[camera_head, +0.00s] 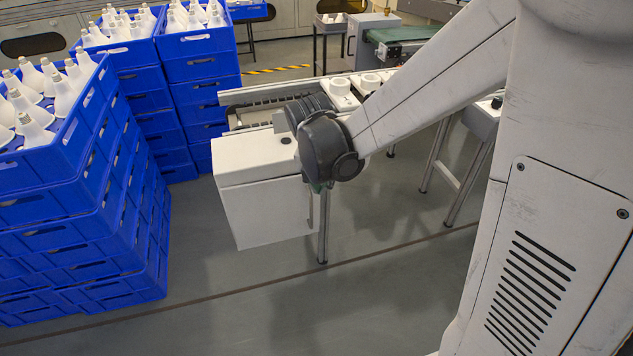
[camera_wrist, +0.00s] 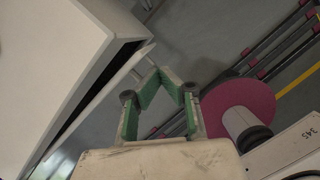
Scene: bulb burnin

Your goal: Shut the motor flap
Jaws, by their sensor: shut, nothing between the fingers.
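A white motor housing (camera_head: 262,205) hangs at the near end of the conveyor in the head view, with a lid-like top. In the wrist view a large white panel (camera_wrist: 50,70), which looks like the flap, fills the left side. A dark wedge-shaped gap runs between its edge and a pale strip, so it stands ajar. My gripper (camera_wrist: 160,75) has green-padded fingers with the tips together and nothing between them. The fingertips are close to the strip's right side; I cannot tell whether they touch it.
The conveyor (camera_head: 270,95) carries white socket blocks (camera_head: 340,88). Blue crates (camera_head: 60,210) with white bulbs stand stacked at the left. In the wrist view a purple disc (camera_wrist: 238,105) and a white block marked 345 (camera_wrist: 295,150) are close on the right.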

